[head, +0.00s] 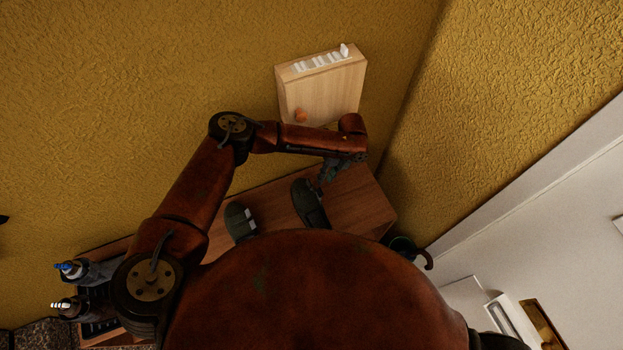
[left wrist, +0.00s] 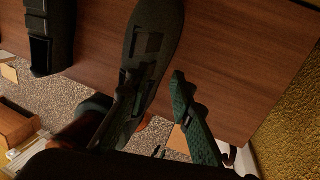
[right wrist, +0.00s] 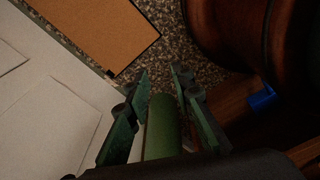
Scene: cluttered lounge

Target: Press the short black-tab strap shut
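A dark shoe (head: 308,204) lies on the brown wooden bench top (head: 362,197), below my left gripper (head: 326,176). In the left wrist view, this shoe (left wrist: 158,28) shows black strap patches (left wrist: 153,43) on its upper; which one is the short black-tab strap is not clear. My left gripper (left wrist: 155,95) is open and empty; one finger overlaps the shoe's lower part, and contact cannot be told. The other finger is to the shoe's right. My right gripper (right wrist: 163,75) has spread fingers with a green cylinder (right wrist: 162,130) showing between them, without visible contact.
A second green shoe with pale straps (head: 240,221) lies left on the bench. A wooden box (head: 325,88) with an orange knob is on the wall behind my left arm. Bottles (head: 72,270) stand at lower left. A brown curved handle (head: 427,259) stands off the bench's right end.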

